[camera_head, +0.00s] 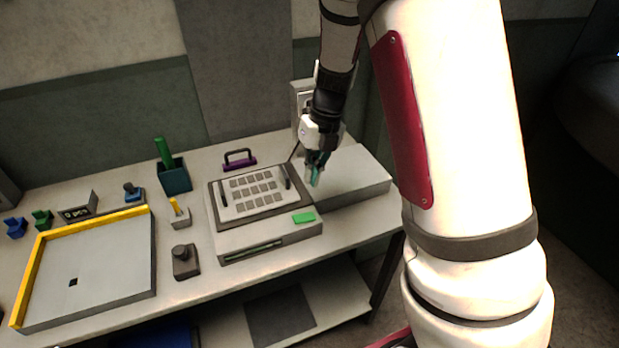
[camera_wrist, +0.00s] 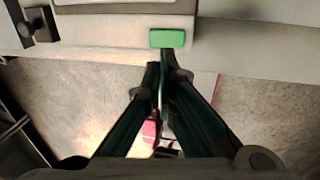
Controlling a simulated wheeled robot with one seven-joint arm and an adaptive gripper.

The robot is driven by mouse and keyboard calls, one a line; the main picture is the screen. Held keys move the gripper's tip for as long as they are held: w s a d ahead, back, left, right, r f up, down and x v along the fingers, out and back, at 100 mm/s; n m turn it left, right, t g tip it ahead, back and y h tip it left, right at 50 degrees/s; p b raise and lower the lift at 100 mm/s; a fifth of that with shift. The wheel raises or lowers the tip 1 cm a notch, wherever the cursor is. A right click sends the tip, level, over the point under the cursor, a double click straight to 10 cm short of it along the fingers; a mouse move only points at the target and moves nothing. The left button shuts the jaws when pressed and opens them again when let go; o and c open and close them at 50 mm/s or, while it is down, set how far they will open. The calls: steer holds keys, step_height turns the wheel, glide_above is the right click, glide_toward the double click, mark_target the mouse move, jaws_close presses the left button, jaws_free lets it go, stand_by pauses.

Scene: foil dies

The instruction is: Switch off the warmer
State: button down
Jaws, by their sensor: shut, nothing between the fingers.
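A low white unit (camera_head: 260,237), which looks like the warmer, stands on the bench. It carries a dark-framed plate (camera_head: 281,209) with rows of small grey tiles. A green rectangular button (camera_head: 303,217) sits at its front right corner; the wrist view also shows this green button (camera_wrist: 168,38) near the unit's edge.
A pale flat block (camera_head: 352,183) stands right of the unit. A purple handled piece (camera_head: 239,163) lies behind it. A dark knobbed block (camera_head: 185,262), a small block with a yellow lever (camera_head: 180,216) and a yellow-edged tray (camera_head: 110,270) are to the left.

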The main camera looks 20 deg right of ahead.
mark_target(300, 217)
steer(key=p+x, duration=0.1)
steer(key=x, duration=1)
steer(key=shift+f, duration=0.3)
steer(key=shift+a+f, duration=0.45)
steer(key=shift+f, duration=0.05)
steer(key=shift+d+r, duration=0.15)
steer(key=shift+d, duration=0.1)
